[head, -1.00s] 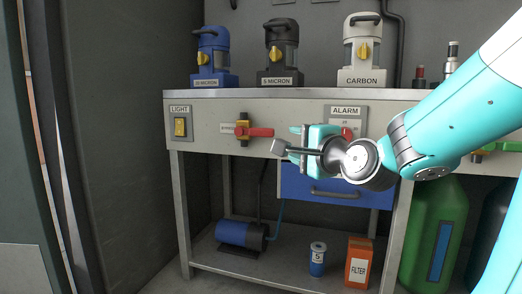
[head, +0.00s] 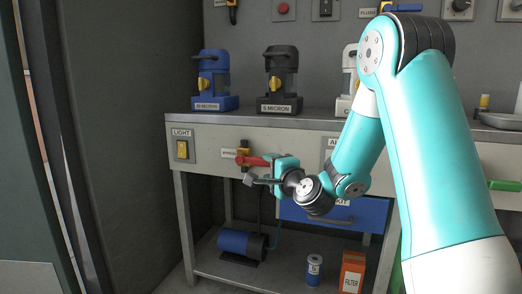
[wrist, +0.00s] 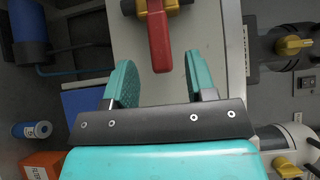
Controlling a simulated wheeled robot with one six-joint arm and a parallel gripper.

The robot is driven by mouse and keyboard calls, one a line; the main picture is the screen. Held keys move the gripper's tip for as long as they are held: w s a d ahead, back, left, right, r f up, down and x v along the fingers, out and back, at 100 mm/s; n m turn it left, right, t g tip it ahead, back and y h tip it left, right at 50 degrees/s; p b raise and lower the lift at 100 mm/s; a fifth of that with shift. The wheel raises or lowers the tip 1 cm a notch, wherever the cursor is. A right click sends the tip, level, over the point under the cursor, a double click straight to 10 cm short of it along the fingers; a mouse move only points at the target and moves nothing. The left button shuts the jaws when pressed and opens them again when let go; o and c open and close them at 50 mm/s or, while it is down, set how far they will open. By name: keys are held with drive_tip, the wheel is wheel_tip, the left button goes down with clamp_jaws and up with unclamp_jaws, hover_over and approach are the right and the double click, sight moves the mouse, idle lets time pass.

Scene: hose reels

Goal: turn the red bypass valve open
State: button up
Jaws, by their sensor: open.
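The red bypass valve handle (head: 252,160) sticks out sideways to the right from its brass-yellow body (head: 243,148) on the bench's front panel. My gripper (head: 262,170) is open right at the handle in the head view and partly covers its right end. In the wrist view the red handle (wrist: 159,38) points down toward the space between my two open teal fingers (wrist: 158,75). Its tip lies between the finger ends in the picture, apart from both. I cannot tell how deep it sits between them.
A yellow light switch (head: 182,149) is left of the valve. A blue drawer (head: 335,213) is below right, close to my wrist. Blue (head: 213,82) and black (head: 281,82) filter units stand on the bench top above. My arm covers much of the right side.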

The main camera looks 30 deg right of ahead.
sight(264, 163)
drive_tip(key=w, duration=0.3)
drive_tip(key=w+p, duration=0.1)
drive_tip(key=w, duration=0.1)
drive_tip(key=shift+w+d, duration=0.35)
clamp_jaws()
